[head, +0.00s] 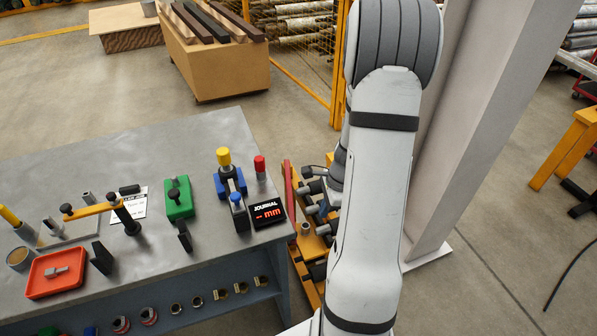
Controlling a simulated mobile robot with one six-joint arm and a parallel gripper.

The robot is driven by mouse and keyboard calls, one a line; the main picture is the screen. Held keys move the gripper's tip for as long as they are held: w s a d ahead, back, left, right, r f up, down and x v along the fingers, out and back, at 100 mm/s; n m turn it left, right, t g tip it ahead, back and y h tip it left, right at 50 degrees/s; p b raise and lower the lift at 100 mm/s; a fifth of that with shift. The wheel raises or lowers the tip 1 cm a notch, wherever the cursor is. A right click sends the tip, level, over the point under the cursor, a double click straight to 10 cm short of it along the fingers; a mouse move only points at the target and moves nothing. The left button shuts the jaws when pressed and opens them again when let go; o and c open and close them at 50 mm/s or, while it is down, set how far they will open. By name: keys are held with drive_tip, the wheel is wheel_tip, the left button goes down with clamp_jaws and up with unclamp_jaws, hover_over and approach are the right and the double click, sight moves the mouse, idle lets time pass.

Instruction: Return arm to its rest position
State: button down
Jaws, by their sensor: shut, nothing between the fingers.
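My white arm (370,190) with dark bands rises through the right half of the head view. It stands just right of the grey workbench (190,255) and clear of the bench top. The elbow is at the top edge, and part of a folded link shows behind the upright one. I cannot make out the gripper or its fingers; they are hidden behind the arm or out of the picture.
The bench holds a red tray (38,288), a green block (179,205), a blue fixture with a yellow knob (224,157) and a JOURNAL display (268,213). A yellow rack (304,265) and pale column (470,120) stand close to the arm.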

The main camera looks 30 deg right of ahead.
drive_tip(key=s+a+r+n+h, duration=0.1)
drive_tip(key=s+a+r+n, duration=0.1)
drive_tip(key=a+r+n, duration=1.05)
drive_tip(key=s+a+r+n+t+h, duration=0.1)
drive_tip(key=s+a+r+n, duration=0.3)
drive_tip(key=s+r+n, duration=0.4)
wheel_tip(320, 180, up, 2)
drive_tip(key=shift+s+a+r+n+t+h, duration=0.3)
drive_tip(key=shift+s+a+n+t, duration=0.1)
drive_tip(key=shift+n+t, duration=0.15)
